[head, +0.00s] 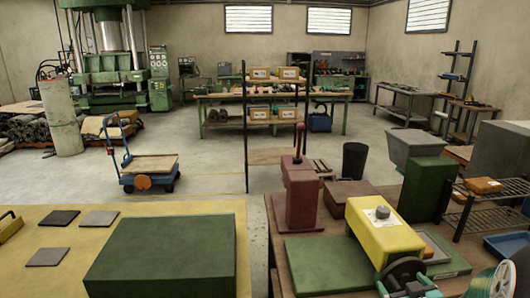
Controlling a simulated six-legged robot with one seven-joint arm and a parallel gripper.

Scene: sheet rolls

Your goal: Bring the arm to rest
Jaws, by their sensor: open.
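My arm and gripper do not show in the head view, so their pose and the jaws cannot be seen. In front of me on the left is a yellow-topped table (52,275) with a large green block (165,258) on it. On the right is a brown workbench (270,235) carrying a dark red machine (300,195) and a yellow box-shaped machine (383,232) with a grey knob on top.
Small flat plates (99,219) lie on the yellow table. A blue cart (148,170) stands on the open concrete floor (205,180) beyond. A tall dark rack (246,130) stands behind the brown bench. A green press (105,65) is at the back left.

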